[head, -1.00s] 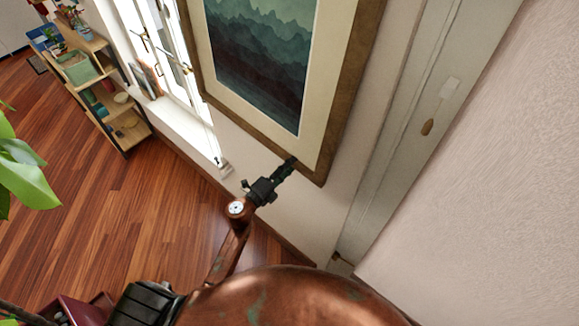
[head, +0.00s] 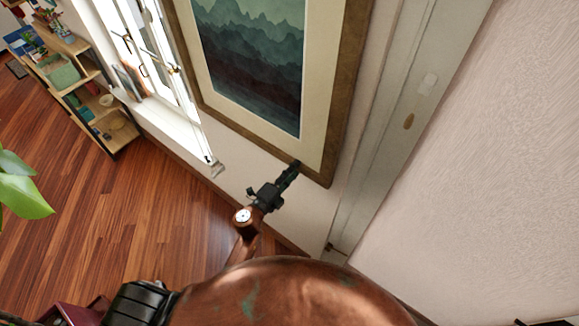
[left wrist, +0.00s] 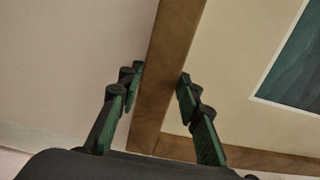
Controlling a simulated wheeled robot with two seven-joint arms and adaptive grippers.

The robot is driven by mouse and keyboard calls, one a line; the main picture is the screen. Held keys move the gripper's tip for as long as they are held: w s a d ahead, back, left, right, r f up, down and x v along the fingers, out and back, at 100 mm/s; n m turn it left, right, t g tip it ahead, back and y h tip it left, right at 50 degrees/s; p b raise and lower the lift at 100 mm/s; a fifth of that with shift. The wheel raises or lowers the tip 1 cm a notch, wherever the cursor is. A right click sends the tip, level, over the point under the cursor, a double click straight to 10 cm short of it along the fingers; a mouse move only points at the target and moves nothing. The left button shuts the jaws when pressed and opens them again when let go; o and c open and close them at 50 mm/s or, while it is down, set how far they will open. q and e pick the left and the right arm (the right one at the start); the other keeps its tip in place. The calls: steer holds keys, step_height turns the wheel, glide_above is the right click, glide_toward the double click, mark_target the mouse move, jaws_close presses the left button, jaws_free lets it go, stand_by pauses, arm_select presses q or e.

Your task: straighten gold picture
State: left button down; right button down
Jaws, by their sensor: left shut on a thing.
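The gold picture (head: 349,95) hangs on the wall at the top middle of the head view. It has a brownish-gold frame, a cream mat and a dark teal mountain print; its top is out of view. It looks tilted against the door trim. My left gripper (head: 294,168) is at the frame's bottom edge, close to the lower right corner. In the left wrist view, the fingers of the left gripper (left wrist: 160,80) are on both sides of a bar of the frame (left wrist: 175,40), shut on it. My right gripper is not in view.
A bright open window (head: 158,65) is left of the picture, with a wooden shelf unit (head: 82,92) beyond it. Door trim (head: 408,120) and bare wall (head: 480,170) are to the right. Leaves (head: 22,195) show at the left edge.

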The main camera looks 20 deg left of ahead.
arm_select(q)
steer(key=shift+f, duration=0.15)
steer(key=c, duration=1.5)
jaws_free()
steer(key=shift+o, duration=0.6)
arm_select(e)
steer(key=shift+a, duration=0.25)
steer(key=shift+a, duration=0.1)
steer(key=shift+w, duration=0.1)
arm_select(q)
steer(key=v, duration=1.2)
